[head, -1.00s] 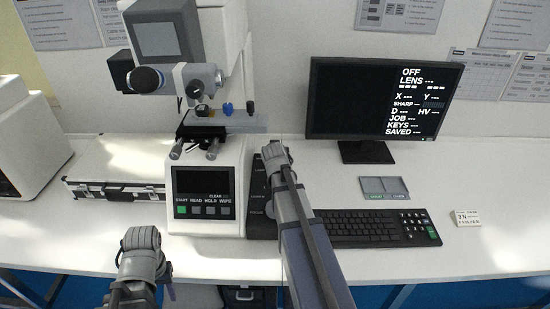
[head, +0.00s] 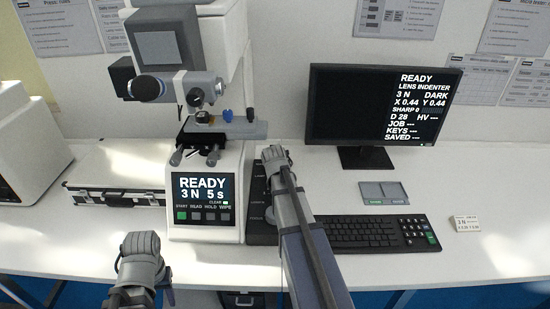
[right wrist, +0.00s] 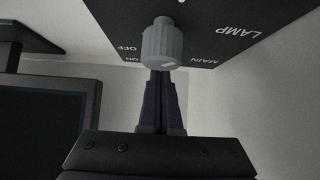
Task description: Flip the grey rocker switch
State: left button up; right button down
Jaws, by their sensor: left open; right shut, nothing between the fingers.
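The grey rocker switch itself cannot be made out; the "MAIN", "ON" and "OFF" labels show on the dark control panel (right wrist: 215,20) in the right wrist view. A grey ribbed knob (right wrist: 162,45) near the "LAMP" label covers the area in front of my fingertips. My right gripper (right wrist: 161,80) is shut and empty, its tips at the panel beside these labels; whether they touch cannot be told. In the head view my right gripper (head: 275,155) is over the far end of the dark panel (head: 259,200). My left gripper (head: 141,243) is open near the table's front edge, away from the panel.
The hardness tester (head: 205,215) stands left of the panel, its screen reading "READY 3 N 5 s". The monitor (head: 345,110) also reads "READY". A keyboard (head: 365,232), grey pad (head: 384,193) and small card (head: 467,223) lie right. A case (head: 115,183) lies left.

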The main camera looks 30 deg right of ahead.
pick_arm(q)
jog(key=shift+f, duration=0.1)
pick_arm(e)
jog(key=shift+s+a, duration=0.35)
jog(key=shift+s, duration=0.25)
